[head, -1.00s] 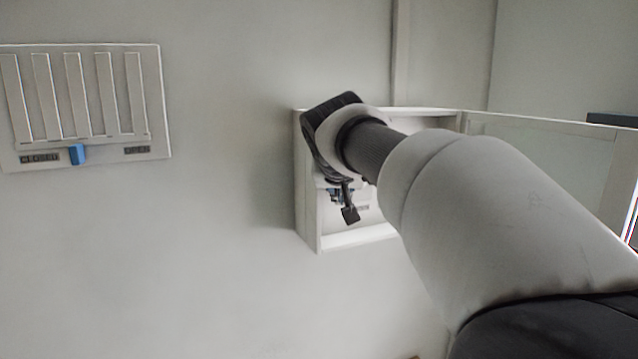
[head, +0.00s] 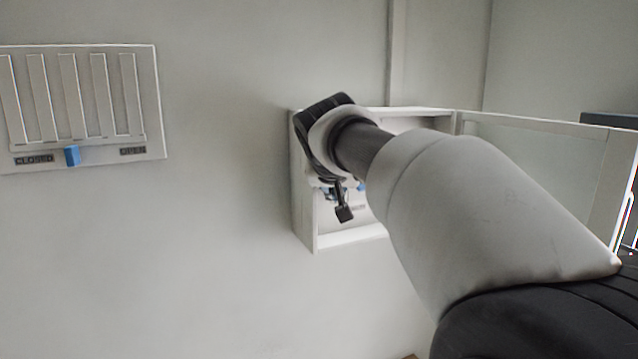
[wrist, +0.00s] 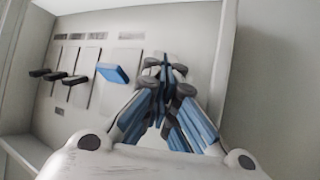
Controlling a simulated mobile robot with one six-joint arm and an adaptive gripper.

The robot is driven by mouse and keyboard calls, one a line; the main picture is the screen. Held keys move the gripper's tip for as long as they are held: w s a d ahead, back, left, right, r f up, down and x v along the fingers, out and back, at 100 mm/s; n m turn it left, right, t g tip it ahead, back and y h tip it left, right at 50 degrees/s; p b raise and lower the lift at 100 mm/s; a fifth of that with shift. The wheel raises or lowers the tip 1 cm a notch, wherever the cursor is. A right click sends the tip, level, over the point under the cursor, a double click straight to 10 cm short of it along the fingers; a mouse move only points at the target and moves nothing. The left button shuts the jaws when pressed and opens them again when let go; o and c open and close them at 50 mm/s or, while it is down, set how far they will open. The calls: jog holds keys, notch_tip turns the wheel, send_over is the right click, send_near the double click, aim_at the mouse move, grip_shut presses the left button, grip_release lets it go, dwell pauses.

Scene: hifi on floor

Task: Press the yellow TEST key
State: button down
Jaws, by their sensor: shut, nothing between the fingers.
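My gripper (wrist: 163,75) is shut and empty in the wrist view, with its blue-and-grey fingers together in front of a pale panel (wrist: 85,95) inside a white wall cabinet. In the head view the cabinet (head: 303,210) stands behind my arm, and the gripper (head: 343,212) shows at its opening. The panel carries several dark levers (wrist: 79,77) and one blue lever (wrist: 113,73). No yellow key shows in any view; my fingers hide part of the panel. I cannot tell whether the fingertips touch it.
The cabinet's glazed door (head: 540,150) stands open to the right. A second slotted panel (head: 80,100) with a blue tab (head: 72,156) hangs on the wall at the left. The cabinet's side wall (wrist: 222,60) is close to the right of my fingers. The wall between is bare.

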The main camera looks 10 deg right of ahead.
jog(key=shift+s, duration=0.1)
jog(key=shift+s+d+b, duration=0.25)
jog(key=shift+s+b, duration=0.3)
jog(key=shift+s, duration=0.15)
jog(key=s+b, duration=0.1)
jog(key=s+d, duration=0.1)
jog(key=s, duration=0.1)
jog(key=s+b, duration=0.1)
jog(key=shift+s+d+b, duration=0.3)
jog(key=shift+s+b, duration=0.05)
dwell(0.5)
